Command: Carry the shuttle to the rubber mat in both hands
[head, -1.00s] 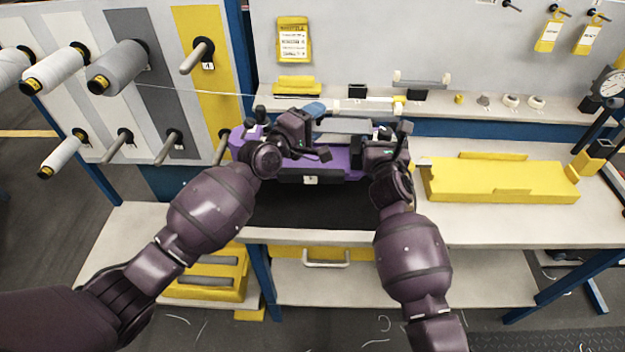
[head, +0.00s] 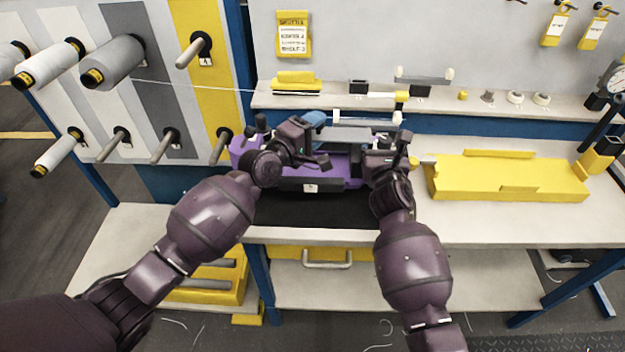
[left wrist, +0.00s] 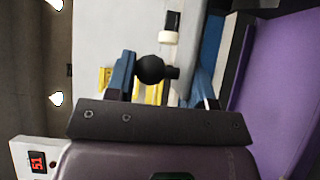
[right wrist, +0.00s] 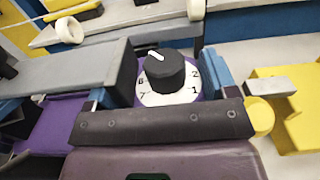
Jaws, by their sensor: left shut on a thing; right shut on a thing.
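The shuttle (head: 335,172) is a long purple body with a dark numbered block on its front. It shows as purple in the left wrist view (left wrist: 278,90) and in the right wrist view (right wrist: 52,138). My left gripper (head: 300,145) is shut on its left part, with a black ball knob (left wrist: 149,69) showing between the fingers. My right gripper (head: 385,158) is shut on its right part, beside a black dial knob (right wrist: 164,70) on a numbered white plate. The black rubber mat (head: 312,212) shows below and in front of the shuttle; whether they touch is unclear.
A yellow cradle (head: 470,178) lies on the bench to the right. A shelf (head: 455,98) with small parts runs behind the shuttle. Thread spools and pegs stick out from a panel (head: 150,90) at left, with a thread crossing rightward. The bench front edge is close.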

